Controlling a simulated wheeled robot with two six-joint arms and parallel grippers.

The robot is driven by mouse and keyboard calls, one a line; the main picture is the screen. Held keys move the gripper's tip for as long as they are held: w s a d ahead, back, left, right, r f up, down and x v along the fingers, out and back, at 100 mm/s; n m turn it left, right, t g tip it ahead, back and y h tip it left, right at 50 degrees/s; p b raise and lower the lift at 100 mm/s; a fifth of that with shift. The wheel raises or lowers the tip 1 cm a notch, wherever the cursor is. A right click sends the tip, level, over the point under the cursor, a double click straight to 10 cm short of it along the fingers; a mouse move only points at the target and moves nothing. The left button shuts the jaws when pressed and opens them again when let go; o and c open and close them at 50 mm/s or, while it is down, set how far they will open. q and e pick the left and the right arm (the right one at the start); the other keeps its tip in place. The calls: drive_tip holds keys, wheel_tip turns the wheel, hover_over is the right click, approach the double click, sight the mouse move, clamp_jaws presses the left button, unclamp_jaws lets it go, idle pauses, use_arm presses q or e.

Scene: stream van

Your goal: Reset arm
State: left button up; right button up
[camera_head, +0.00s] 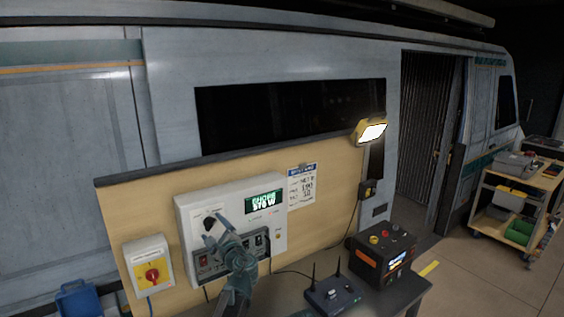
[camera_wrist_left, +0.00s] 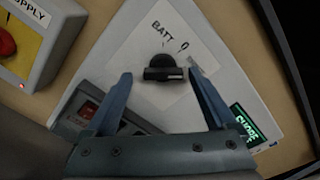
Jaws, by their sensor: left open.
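My left gripper (camera_head: 214,232) is in front of the white control panel (camera_head: 187,205) on the wooden board. In the left wrist view its two fingers (camera_wrist_left: 162,82) are apart, with a black rotary knob (camera_wrist_left: 163,68) showing between and beyond them. I cannot tell whether the fingers touch the panel. The knob's bar lies roughly level in that view, near the label "BATT" and a "0". A green lit display (camera_head: 263,202) reads "SHORE" with a number below. A row of switches (camera_head: 232,256) on the panel is partly hidden by my gripper. My right gripper is not in view.
A router with antennas (camera_head: 333,294) and a black-and-orange power unit (camera_head: 384,252) stand on the bench to the right. A lit work lamp (camera_head: 371,131) is above. A cart (camera_head: 515,200) stands far right, with open floor before it.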

use_arm(q)
drive_tip(key=n, duration=0.5)
drive_tip(key=shift+s+d+r, duration=0.15)
drive_tip(key=shift+d+r, duration=0.05)
drive_tip(key=shift+d, duration=0.1)
drive_tip(key=n, duration=0.8)
drive_tip(key=shift+r+n, duration=0.2)
drive_tip(key=shift+n, duration=0.1)
drive_tip(key=shift+s, duration=0.1)
